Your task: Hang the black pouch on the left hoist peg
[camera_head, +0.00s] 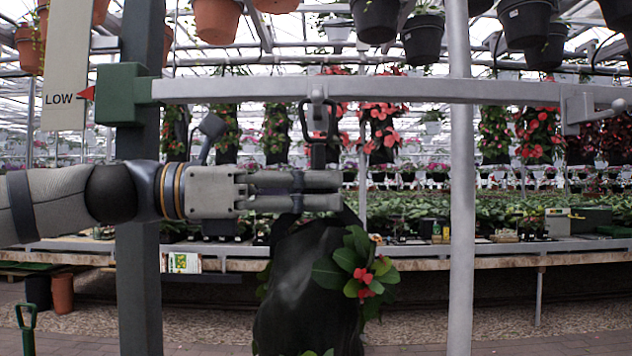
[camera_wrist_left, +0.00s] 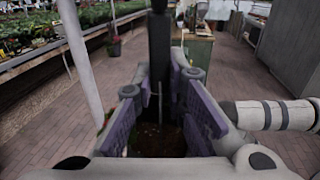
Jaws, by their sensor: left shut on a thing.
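The black pouch (camera_head: 305,290) hangs upright with green leaves and red flowers at its right side. A black strap with a loop (camera_head: 332,120) rises from its top. My left gripper (camera_head: 320,190) is shut on the strap below the loop; in the left wrist view the dark strap (camera_wrist_left: 160,60) stands between the purple-padded fingers, with brown soil below. The loop's top overlaps the left hoist peg (camera_head: 317,94) on the grey bar; I cannot tell whether it is around the peg or in front of it. My right gripper is not in view.
The grey hoist bar (camera_head: 430,91) runs across from a green block (camera_head: 122,95) on a dark post by a LOW sign (camera_head: 66,70). A right peg (camera_head: 580,108) is at its far end. A pale post (camera_head: 462,220) stands right of the pouch. Pots hang above.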

